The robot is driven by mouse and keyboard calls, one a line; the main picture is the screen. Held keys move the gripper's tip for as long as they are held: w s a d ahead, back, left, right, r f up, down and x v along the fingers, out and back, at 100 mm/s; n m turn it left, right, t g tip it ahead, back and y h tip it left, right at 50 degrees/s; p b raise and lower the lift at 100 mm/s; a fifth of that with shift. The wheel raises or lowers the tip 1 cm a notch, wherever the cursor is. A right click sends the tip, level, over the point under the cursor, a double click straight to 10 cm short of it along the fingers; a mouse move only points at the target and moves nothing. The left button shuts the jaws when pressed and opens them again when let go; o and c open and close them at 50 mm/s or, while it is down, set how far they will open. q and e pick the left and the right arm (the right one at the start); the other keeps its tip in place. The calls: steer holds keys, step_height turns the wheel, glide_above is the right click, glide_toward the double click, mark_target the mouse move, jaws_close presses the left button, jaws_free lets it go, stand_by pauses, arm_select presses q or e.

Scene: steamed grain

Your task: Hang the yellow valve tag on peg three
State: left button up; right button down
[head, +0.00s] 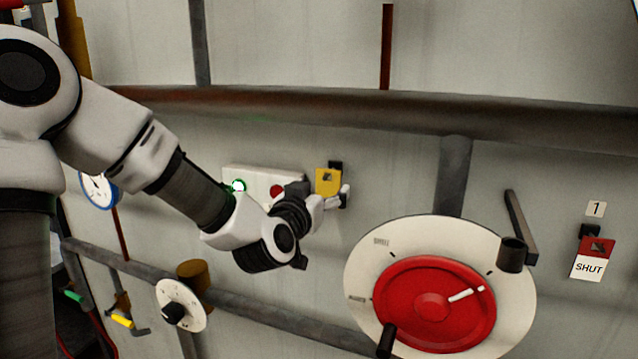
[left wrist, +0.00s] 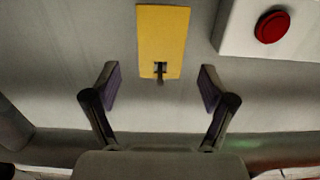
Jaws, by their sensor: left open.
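The yellow valve tag (head: 327,184) hangs flat on the wall from a small dark peg, just right of a white button box. It also shows in the left wrist view (left wrist: 162,28), with the dark peg (left wrist: 160,70) through its slot. My left gripper (head: 336,198) is at the tag's lower right in the head view. In the left wrist view its two fingers (left wrist: 160,86) are apart and empty, with the tag and peg beyond the gap between them. I cannot make out any peg marked three. My right gripper is not in view.
The white box (head: 257,184) carries a green light and a red button (left wrist: 272,26). A large red valve wheel (head: 431,306) sits to the right. Further right are a "1" label (head: 596,209), a red tag (head: 598,248) and a "SHUT" card (head: 588,268). A thick pipe (head: 300,107) crosses above.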

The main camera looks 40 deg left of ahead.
mark_target(328, 175)
arm_select(q)
steer(key=shift+w+a+r+p, duration=0.1)
steer(key=shift+w+r+p, duration=0.55)
steer(key=shift+r+p, duration=0.15)
steer(key=w, duration=0.2)
steer(key=w+a+f+p, duration=0.1)
steer(key=shift+w+a, duration=0.1)
steer(key=shift+w, duration=0.05)
steer(key=shift+w+f, duration=0.2)
steer(key=shift+w, duration=0.05)
steer(key=shift+s+r, duration=0.2)
steer(key=shift+s, duration=0.05)
steer(key=c, duration=0.3)
steer(key=shift+s+d+r, duration=0.15)
steer(key=shift+s+d, duration=0.05)
steer(key=shift+s, duration=0.1)
steer(key=c, duration=0.9)
steer(key=o, duration=1.2)
steer(key=shift+w+a, duration=0.1)
steer(key=shift+w, duration=0.1)
steer(key=shift+w+f, duration=0.15)
steer(key=shift+f, duration=0.05)
steer(key=shift+s+r, duration=0.1)
steer(key=shift+s, duration=0.15)
steer(key=c, duration=1.3)
steer(key=shift+w, duration=0.1)
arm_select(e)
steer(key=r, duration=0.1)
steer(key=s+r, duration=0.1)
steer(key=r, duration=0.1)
